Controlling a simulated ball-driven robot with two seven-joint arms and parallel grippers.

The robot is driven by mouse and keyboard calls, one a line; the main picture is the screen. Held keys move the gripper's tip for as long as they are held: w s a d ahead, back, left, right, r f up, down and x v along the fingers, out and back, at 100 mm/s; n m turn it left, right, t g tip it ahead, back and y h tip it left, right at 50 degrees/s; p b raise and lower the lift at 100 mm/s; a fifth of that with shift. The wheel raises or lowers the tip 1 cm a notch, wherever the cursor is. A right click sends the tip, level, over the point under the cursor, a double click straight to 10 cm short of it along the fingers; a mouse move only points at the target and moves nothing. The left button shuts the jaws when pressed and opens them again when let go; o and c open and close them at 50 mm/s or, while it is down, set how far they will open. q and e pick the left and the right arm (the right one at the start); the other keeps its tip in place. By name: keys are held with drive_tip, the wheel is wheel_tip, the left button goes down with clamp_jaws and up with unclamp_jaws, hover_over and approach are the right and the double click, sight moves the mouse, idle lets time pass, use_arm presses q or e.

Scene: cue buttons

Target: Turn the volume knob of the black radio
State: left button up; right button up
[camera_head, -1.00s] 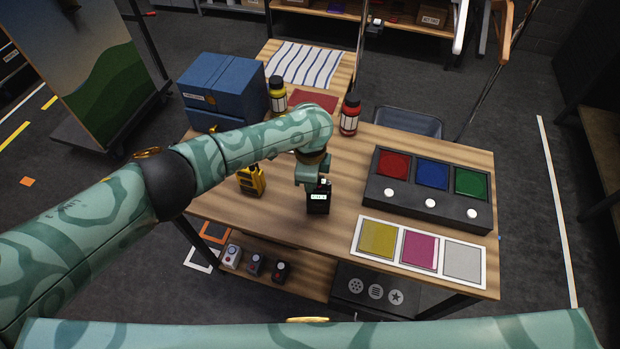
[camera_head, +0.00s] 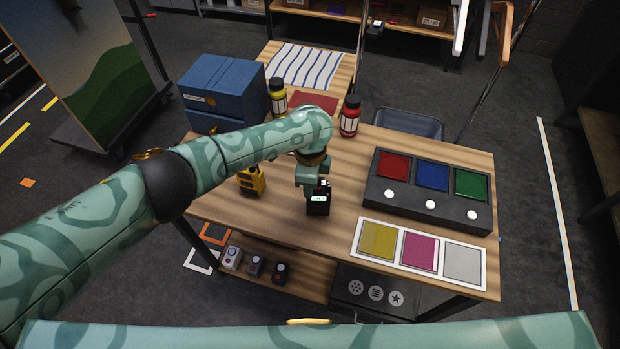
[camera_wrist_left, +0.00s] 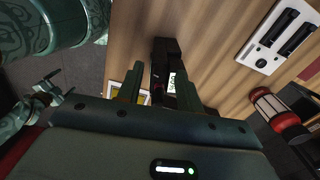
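The black radio (camera_head: 318,205), with a small lit display, stands near the front middle of the table. My left gripper (camera_head: 309,192) is right at its upper part, pointing down. In the left wrist view the black radio (camera_wrist_left: 165,50) lies between and beyond the two fingers of my left gripper (camera_wrist_left: 160,85). The fingers are apart, with a narrow gap beside the radio. The knob cannot be made out there, so contact with it is unclear. Teal parts with dark prongs (camera_wrist_left: 45,95) at the left wrist view's left edge may be my right gripper, too unclear to read.
A yellow radio (camera_head: 251,181) stands left of the black one. A red bottle (camera_head: 350,117), yellow bottle (camera_head: 278,95) and blue box (camera_head: 225,85) stand behind.

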use_arm(q)
wheel_tip(320, 180, up, 16)
drive_tip(key=p, duration=0.4)
drive_tip(key=shift+r, duration=0.15)
